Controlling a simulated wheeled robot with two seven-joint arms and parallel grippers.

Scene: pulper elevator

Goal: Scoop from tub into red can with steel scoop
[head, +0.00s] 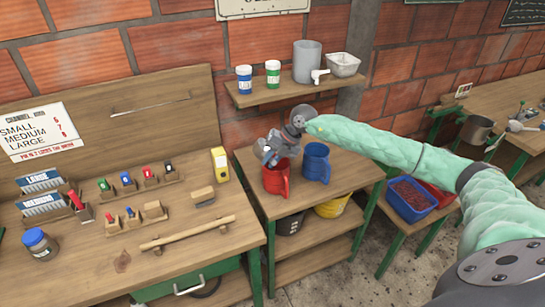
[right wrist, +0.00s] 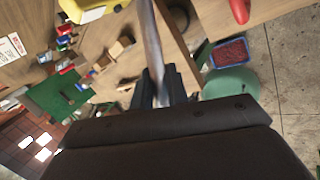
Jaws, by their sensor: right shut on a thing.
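The red can (head: 275,179) stands upright on the middle bench, beside a blue can (head: 316,161). My right gripper (head: 266,156) is just above the red can's mouth. In the right wrist view it is shut on a long grey metal bar, the steel scoop (right wrist: 152,45). The scoop's bowl cannot be made out in either view. The blue tub (head: 434,208) of dark red cherries or beans is on a low stand at the right; it also shows in the right wrist view (right wrist: 213,64). My left gripper is not in view.
A shelf (head: 290,90) with two jars, a grey spouted container and a white tub is behind the gripper. The left bench (head: 190,235) holds small blocks, a yellow device (head: 220,164) and a jar (head: 40,244). A red container (head: 440,195) stands behind the tub.

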